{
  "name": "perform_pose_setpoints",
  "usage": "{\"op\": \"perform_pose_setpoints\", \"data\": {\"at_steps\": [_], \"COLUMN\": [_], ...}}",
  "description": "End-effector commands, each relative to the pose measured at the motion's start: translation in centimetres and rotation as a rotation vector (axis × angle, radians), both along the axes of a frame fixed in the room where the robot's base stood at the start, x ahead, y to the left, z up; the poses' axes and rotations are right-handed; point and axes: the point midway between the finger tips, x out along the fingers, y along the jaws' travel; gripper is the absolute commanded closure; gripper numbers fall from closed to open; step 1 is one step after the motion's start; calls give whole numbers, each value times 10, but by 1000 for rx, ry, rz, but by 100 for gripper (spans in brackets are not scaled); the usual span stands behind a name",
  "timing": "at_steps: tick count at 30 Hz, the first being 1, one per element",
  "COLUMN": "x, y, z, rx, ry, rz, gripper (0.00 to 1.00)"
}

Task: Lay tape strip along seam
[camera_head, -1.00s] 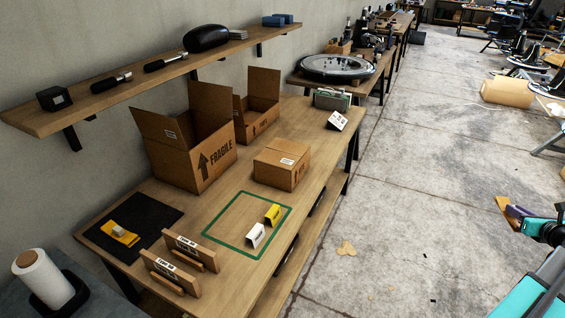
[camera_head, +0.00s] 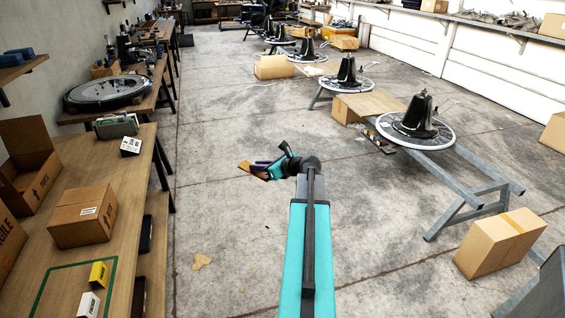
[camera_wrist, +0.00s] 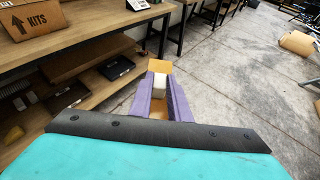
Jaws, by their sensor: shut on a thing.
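My gripper (camera_head: 262,169) is out over the concrete floor, to the right of the workbench. In the wrist view its purple fingers (camera_wrist: 161,92) are shut on a small tan and white piece, possibly the tape strip (camera_wrist: 159,66); its tan end sticks out beyond the fingers. The head view shows a brown end (camera_head: 244,166) at the fingertips. A closed cardboard box (camera_head: 83,216) with a white label sits on the workbench, apart from the gripper. Another closed box (camera_head: 500,243) with a yellowish band across its top stands at the lower right. I cannot tell which box bears the task's seam.
The workbench (camera_head: 130,180) holds an open box (camera_head: 28,180), a yellow card holder (camera_head: 98,273) and a white one (camera_head: 88,305) in a green outline. A lower shelf (camera_wrist: 85,92) holds dark trays. Metal stands with round bases (camera_head: 415,130) are at right. Floor around the gripper is clear.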

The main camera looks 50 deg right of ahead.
Motion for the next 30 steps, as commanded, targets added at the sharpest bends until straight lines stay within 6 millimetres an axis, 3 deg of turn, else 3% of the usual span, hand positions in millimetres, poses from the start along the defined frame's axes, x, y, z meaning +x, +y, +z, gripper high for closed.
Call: {"op": "perform_pose_setpoints", "data": {"at_steps": [1,6,15,21,30], "x": [10,39,75,89,93], "y": [20,80,191,268,384], "z": [1,2,4,6,9], "rx": [0,0,0,0,0], "ry": [0,1,3,2,-1], "rz": [34,141,335,469,673], "gripper": [100,100,100,100,100]}}
